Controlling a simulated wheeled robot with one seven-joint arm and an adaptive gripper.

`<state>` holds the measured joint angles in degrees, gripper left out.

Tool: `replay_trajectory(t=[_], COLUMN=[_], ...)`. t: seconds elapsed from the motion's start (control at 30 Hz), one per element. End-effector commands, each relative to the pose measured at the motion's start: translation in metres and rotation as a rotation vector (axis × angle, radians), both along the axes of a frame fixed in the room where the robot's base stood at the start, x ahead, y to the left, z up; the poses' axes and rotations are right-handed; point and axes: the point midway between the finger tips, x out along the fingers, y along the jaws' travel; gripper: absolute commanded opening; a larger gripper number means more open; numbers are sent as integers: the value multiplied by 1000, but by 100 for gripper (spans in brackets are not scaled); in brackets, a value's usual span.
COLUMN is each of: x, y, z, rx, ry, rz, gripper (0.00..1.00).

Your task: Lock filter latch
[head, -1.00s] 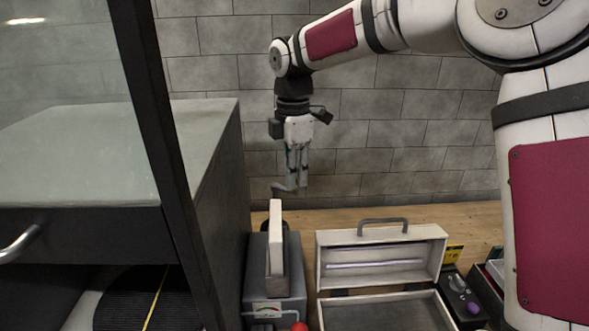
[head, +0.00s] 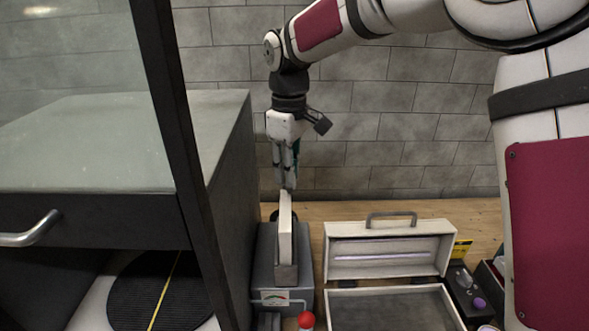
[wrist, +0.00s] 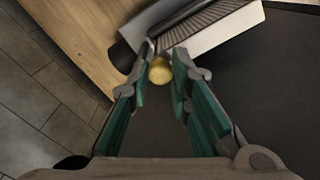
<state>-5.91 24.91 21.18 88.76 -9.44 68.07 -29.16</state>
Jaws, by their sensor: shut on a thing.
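In the head view a white upright filter panel (head: 286,228) stands in a slot on a grey box (head: 267,263) with a gauge. My gripper (head: 288,186) points down just behind and above the panel's top edge. In the wrist view the two teal-padded fingers of my gripper (wrist: 161,78) are close around a small round yellow knob (wrist: 159,71), which looks like the latch's end. A dark bar beside the knob runs toward the pleated filter (wrist: 210,28) in its pale frame. The panel hides the latch in the head view.
A dark cabinet (head: 226,190) with a glass front stands close on the left. An open pale case (head: 388,225) lies to the right. A red knob (head: 306,320) is at the box's front. A tiled wall (head: 400,110) is behind.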

Motion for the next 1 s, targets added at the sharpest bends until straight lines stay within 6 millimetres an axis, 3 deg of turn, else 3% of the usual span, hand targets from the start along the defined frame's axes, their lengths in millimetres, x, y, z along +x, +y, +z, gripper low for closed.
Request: replay_trajectory(t=[0.4,1.0], x=[-2,-2], y=[9,12], z=[-1,-1], rx=[-1,1], ry=[3,3], rz=[-205,-238], gripper=[0,0])
